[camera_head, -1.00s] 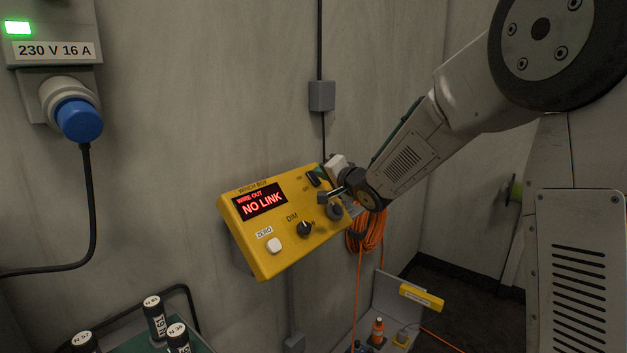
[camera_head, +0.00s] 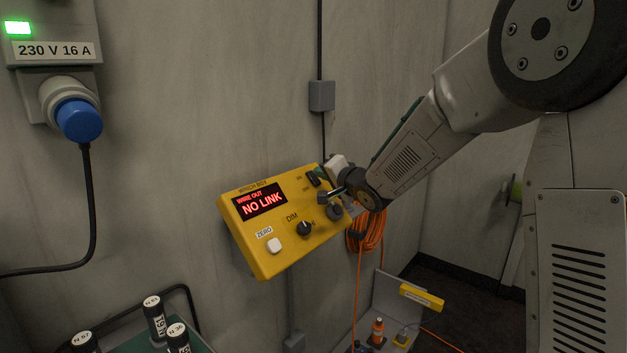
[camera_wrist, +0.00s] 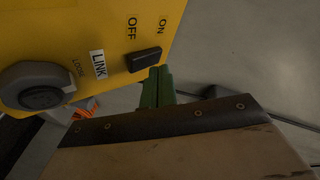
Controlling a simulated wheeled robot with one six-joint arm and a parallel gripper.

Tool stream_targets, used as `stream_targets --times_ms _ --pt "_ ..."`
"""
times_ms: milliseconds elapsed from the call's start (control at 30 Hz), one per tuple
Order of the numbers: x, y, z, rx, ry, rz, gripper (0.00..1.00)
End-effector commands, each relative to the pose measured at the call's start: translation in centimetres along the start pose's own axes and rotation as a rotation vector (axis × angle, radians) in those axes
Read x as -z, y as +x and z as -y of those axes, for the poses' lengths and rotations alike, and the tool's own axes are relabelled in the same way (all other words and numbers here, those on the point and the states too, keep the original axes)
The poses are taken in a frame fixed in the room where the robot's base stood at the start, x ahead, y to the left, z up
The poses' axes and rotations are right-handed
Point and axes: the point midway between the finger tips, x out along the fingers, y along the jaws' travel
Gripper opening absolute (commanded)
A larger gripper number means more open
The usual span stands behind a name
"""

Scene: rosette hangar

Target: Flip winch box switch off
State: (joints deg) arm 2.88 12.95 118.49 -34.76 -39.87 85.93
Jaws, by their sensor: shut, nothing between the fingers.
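The yellow winch box (camera_head: 262,240) is on the wall in the head view, with a lit red display (camera_head: 261,201) reading "WIRE OUT NO LINK". Its black rocker switch (camera_head: 314,179) is near the upper right corner. In the wrist view the switch (camera_wrist: 148,56) sits below the OFF and ON labels. My gripper (camera_wrist: 158,80) shows there as two green fingers pressed together and empty, tips right by the switch's lower right end. I cannot tell whether they touch it. In the head view my wrist partly covers the box's right side. The switch's exact tilt is unclear.
The box also has a DIM knob (camera_head: 304,228) and a white ZERO button (camera_head: 274,245). An orange cable coil (camera_head: 368,236) hangs below right.

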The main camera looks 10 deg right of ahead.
Motion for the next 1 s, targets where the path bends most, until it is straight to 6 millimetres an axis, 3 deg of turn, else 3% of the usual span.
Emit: stream_targets --times_ms 1000 --pt "-0.54 0.68 -0.46 0.0 0.0 0.001 0.0"
